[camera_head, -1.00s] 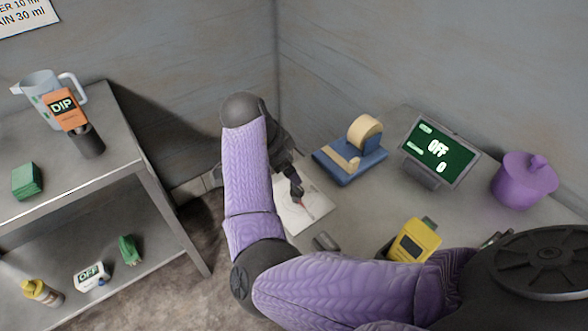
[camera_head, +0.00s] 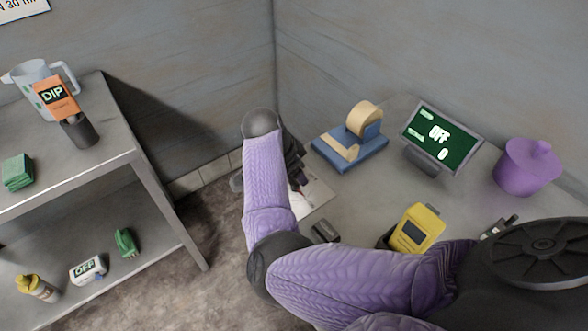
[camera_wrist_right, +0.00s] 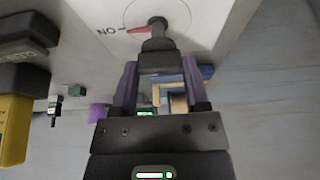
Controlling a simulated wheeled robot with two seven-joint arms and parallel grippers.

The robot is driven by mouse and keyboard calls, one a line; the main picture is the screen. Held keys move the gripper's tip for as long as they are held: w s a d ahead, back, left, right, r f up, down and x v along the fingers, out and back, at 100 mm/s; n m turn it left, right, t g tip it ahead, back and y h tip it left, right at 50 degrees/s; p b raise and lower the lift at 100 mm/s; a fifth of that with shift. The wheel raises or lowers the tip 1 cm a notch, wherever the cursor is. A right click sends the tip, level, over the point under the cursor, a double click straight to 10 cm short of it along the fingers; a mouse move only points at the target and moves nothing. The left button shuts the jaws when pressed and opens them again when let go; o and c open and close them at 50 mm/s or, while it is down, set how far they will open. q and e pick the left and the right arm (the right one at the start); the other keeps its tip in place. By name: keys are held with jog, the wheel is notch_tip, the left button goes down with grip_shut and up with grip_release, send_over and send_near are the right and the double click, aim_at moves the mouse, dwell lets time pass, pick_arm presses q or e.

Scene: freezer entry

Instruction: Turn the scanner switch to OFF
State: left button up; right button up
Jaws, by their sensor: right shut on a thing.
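A white switch panel (camera_head: 318,196) lies at the left end of the right-hand counter, partly hidden by my right arm in the head view. In the right wrist view the panel (camera_wrist_right: 205,22) shows upside down, with a dark knob (camera_wrist_right: 157,28) and a red pointer (camera_wrist_right: 139,30) directed at the ON label (camera_wrist_right: 107,31). My right gripper (camera_wrist_right: 157,70) is shut on the dark knob handle, its purple fingers on either side. In the head view the right gripper (camera_head: 296,168) is mostly hidden behind my forearm. My left gripper is out of view.
A display (camera_head: 441,137) reading OFF and 0 stands on the counter. Around it are a tape dispenser (camera_head: 352,155), a purple pot (camera_head: 526,170) and a yellow handheld device (camera_head: 417,230). A metal shelf (camera_head: 120,150) stands left, with a white OFF box (camera_head: 87,269) below.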

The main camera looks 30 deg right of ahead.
grip_shut()
jog(key=shift+r+n+p, duration=0.15)
jog(key=shift+n+p, duration=0.15)
jog(key=shift+p, duration=0.25)
jog(key=n+p, duration=0.2)
jog(key=p, duration=0.1)
jog(key=n+t+p, duration=0.1)
jog(key=p, duration=0.1)
jog(key=shift+s+r+n+p, duration=0.15)
jog(key=shift+r+n+p, duration=0.05)
jog(key=shift+n+p, duration=0.2)
jog(key=n+t+y+p, duration=0.1)
jog(key=n+t+p, duration=0.1)
jog(key=n+p, duration=0.2)
jog(key=shift+d+n+p, duration=0.15)
jog(key=shift+n+p, duration=0.15)
jog(key=shift+p, duration=0.1)
jog(key=shift+f+n+y+p, duration=0.1)
jog(key=shift+n+y+p, duration=0.3)
jog(key=shift+n+p, duration=0.35)
jog(key=n+t+y+p, duration=0.1)
jog(key=n, duration=0.2)
jog(key=shift+f, duration=0.1)
jog(key=shift+d+n+y+p, duration=0.1)
jog(key=shift+n+y+p, duration=0.4)
jog(key=shift+n, duration=0.55)
jog(key=shift+f+n+y, duration=0.1)
jog(key=shift+n+y, duration=0.3)
jog(key=shift+n, duration=0.7)
